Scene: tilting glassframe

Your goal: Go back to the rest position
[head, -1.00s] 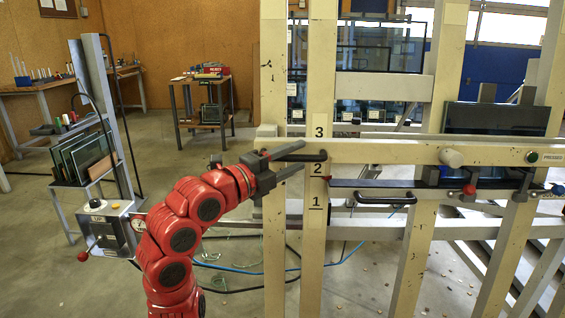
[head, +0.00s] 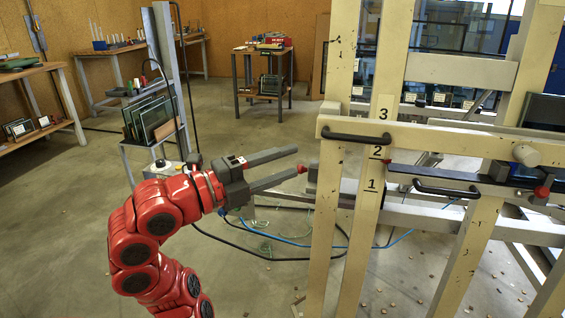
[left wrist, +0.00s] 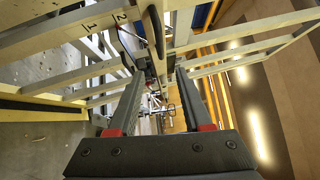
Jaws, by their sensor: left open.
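My left gripper (head: 300,162) is open and empty, with its two grey fingers apart and pointing right toward the cream frame (head: 324,225). It is clear of the black handle (head: 357,138) at the end of the frame's upper bar, a little to the left of it. In the left wrist view the open fingers (left wrist: 158,80) show with nothing between their tips, and the frame's black handle (left wrist: 153,30) lies beyond them. My right gripper is not in view.
A second black handle (head: 447,189) sits lower on the frame. A rack with glass panes (head: 152,118) stands behind my left arm. Workbenches (head: 35,70) line the left wall. Cables lie on the floor (head: 255,250). Open floor is at the left.

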